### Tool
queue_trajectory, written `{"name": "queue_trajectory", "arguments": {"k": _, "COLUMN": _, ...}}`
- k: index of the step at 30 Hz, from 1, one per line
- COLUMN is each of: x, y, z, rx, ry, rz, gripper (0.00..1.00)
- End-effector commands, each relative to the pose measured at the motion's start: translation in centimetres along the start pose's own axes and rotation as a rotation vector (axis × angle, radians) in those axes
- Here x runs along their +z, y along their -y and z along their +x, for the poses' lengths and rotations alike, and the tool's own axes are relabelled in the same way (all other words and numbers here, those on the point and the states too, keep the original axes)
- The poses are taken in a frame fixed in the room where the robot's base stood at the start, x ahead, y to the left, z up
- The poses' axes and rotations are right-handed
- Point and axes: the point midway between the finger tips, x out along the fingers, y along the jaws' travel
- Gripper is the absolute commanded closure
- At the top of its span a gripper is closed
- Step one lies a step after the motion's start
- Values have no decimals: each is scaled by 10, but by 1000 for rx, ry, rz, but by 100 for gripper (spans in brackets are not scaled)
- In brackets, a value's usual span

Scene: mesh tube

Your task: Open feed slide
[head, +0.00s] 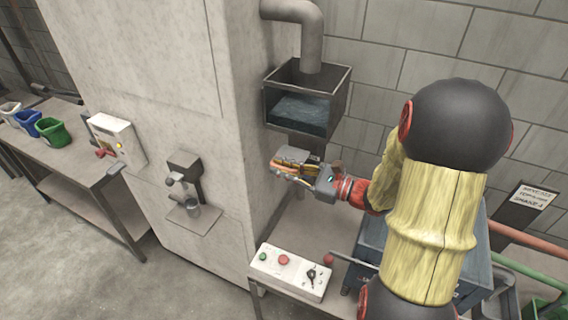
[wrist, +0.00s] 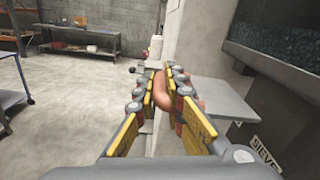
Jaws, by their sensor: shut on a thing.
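A dark open-topped feed hopper (head: 302,118) hangs on the wall under a grey pipe, with dark grey material inside. My gripper (head: 290,165) is just below it in the head view. In the wrist view my gripper (wrist: 160,85) is shut on a rounded orange-brown handle (wrist: 161,92), which shows between the yellow-padded fingers. A flat grey plate (wrist: 220,98), which looks like the feed slide, lies right of the fingers below the hopper (wrist: 270,65). The join between handle and plate is hidden by the right finger. In the head view my gripper hides the handle's detail.
A control box (head: 291,272) with green and red buttons stands on a bench below. A blue bin (head: 370,247) is partly behind my arm. A concrete pillar (head: 180,60) stands left of the hopper, with a side table (head: 70,157) beyond. A label reading SIEVE (wrist: 265,154) shows lower right.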

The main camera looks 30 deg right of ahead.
Motion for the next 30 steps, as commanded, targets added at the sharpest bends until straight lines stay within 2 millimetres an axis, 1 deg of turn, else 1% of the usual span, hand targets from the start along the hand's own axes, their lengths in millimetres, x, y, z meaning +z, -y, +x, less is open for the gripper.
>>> {"name": "queue_trajectory", "arguments": {"k": 7, "x": 1, "y": 0, "z": 0, "rx": -1, "ry": 2, "rz": -2, "gripper": 100}}
{"name": "queue_trajectory", "arguments": {"k": 8, "x": 1, "y": 0, "z": 0, "rx": -1, "ry": 2, "rz": -2, "gripper": 88}}
{"name": "queue_trajectory", "arguments": {"k": 12, "x": 1, "y": 0, "z": 0, "rx": -1, "ry": 2, "rz": -2, "gripper": 81}}
{"name": "queue_trajectory", "arguments": {"k": 22, "x": 1, "y": 0, "z": -2, "rx": -2, "ry": 2, "rz": -2, "gripper": 81}}
{"name": "queue_trajectory", "arguments": {"k": 26, "x": 1, "y": 2, "z": -12, "rx": -5, "ry": 1, "rz": -2, "gripper": 81}}
{"name": "queue_trajectory", "arguments": {"k": 30, "x": 0, "y": 2, "z": -36, "rx": -7, "ry": 0, "rz": -2, "gripper": 81}}
